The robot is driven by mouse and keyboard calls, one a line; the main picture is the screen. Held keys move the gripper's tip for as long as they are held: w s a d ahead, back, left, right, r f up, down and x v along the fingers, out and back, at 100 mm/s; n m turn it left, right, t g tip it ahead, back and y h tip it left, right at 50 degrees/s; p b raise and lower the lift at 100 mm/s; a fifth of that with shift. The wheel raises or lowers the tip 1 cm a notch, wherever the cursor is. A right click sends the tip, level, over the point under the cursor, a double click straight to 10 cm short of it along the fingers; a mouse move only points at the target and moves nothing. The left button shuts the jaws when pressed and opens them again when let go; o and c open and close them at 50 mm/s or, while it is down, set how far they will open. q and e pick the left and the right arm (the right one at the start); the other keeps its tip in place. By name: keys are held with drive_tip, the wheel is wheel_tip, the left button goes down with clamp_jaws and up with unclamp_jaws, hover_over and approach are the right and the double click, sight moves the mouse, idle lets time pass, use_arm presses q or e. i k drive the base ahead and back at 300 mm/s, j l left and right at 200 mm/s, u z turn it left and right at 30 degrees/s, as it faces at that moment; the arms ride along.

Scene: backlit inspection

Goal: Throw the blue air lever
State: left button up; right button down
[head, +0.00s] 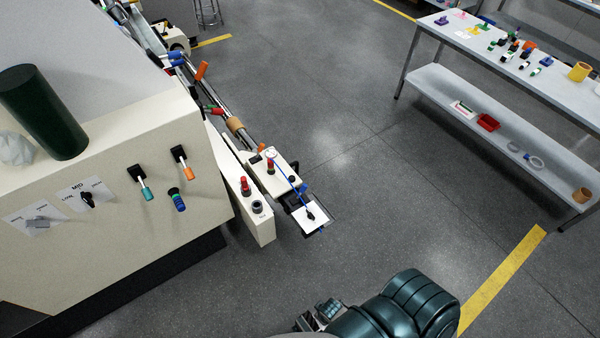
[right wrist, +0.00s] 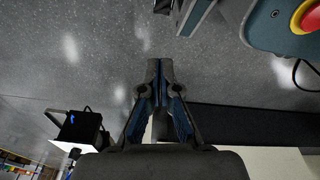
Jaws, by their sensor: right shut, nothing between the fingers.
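Several blue parts show in the head view, and I cannot tell for certain which is the air lever. A small blue handle (head: 303,188) sits beside the cream block at the end of the rail, near a thin blue line. A blue banded handle (head: 177,200) is on the cream machine's front panel, below an orange-tipped lever (head: 186,168) and beside a teal-tipped lever (head: 144,186). My right gripper (right wrist: 153,80) is shut and empty, with only floor beyond its tips in the right wrist view. My left gripper is not in view.
The cream machine (head: 120,240) fills the left, with a dark green cylinder (head: 42,110) on top. A rail with coloured handles runs back from it. A workbench (head: 480,50) with small parts stands at the right. The floor between is clear.

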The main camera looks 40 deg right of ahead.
sight(305, 186)
drive_tip(key=l+u, duration=0.1)
drive_tip(key=l, duration=0.65)
drive_tip(key=l+u, duration=0.15)
drive_tip(key=l, duration=0.65)
drive_tip(key=k+l+u, duration=0.1)
drive_tip(key=l, duration=0.65)
drive_tip(key=k+l+u, duration=0.1)
drive_tip(key=l, duration=0.65)
